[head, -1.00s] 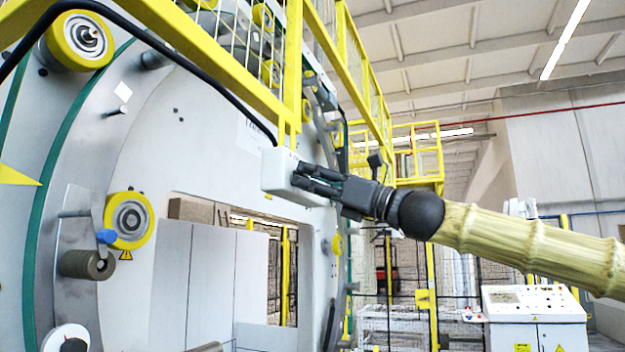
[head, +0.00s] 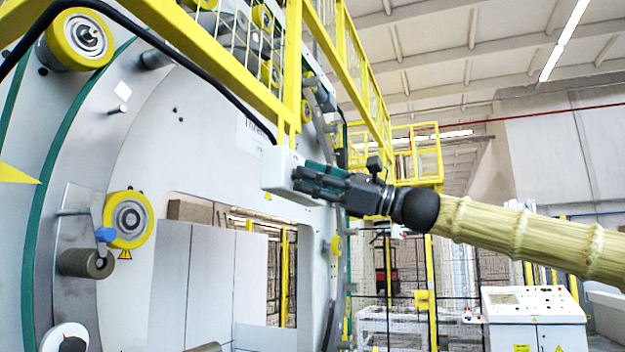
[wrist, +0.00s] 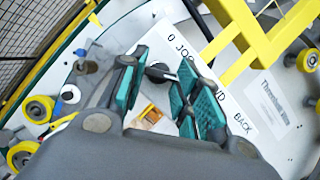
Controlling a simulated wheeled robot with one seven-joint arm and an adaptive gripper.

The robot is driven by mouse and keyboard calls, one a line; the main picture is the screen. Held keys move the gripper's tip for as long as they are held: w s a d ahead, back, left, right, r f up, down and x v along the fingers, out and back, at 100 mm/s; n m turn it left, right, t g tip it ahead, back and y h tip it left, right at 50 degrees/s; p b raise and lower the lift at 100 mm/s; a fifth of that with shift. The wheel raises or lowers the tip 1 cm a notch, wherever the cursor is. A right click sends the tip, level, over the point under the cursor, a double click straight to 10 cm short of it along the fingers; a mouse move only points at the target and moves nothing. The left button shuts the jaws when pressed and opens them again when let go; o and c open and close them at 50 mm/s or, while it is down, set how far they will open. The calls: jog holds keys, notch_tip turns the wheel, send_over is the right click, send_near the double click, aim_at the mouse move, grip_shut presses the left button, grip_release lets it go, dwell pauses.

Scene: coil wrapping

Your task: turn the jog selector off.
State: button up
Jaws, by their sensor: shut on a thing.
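The jog selector box (head: 280,168) is a white box on the machine's front, below the yellow rail. In the wrist view its white face (wrist: 236,108) carries the lettering "0", "JOG" and "BACK", partly covered by my fingers. My gripper (head: 308,181) is at the right side of this box, with its fingers against the face. In the wrist view my gripper (wrist: 158,78) has its teal-padded fingers closed around the dark selector knob (wrist: 157,72). The knob is mostly hidden, so which mark it points to cannot be told.
A yellow rail (head: 225,62) runs just above the box, and a black cable (head: 185,57) arcs to it. Yellow rollers (head: 128,220) sit on the grey machine at left. A white control console (head: 532,310) stands at lower right, away from the arm.

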jog(key=shift+w+d+r+n+g+h+p, duration=0.1)
jog(key=shift+n+g+h+p, duration=0.45)
jog(key=shift+n, duration=1.7)
jog(key=shift+w+a+r+n+g+h+p, duration=0.15)
jog(key=shift+n+g+h, duration=0.6)
jog(key=shift+n, duration=1.55)
jog(key=shift+s+d+r+n+g+h+p, duration=0.15)
jog(key=shift+n+g+h+p, duration=0.5)
jog(key=shift+n, duration=1.6)
jog(key=shift+w+y, duration=0.1)
jog(key=shift+y, duration=0.15)
jog(key=o, duration=1)
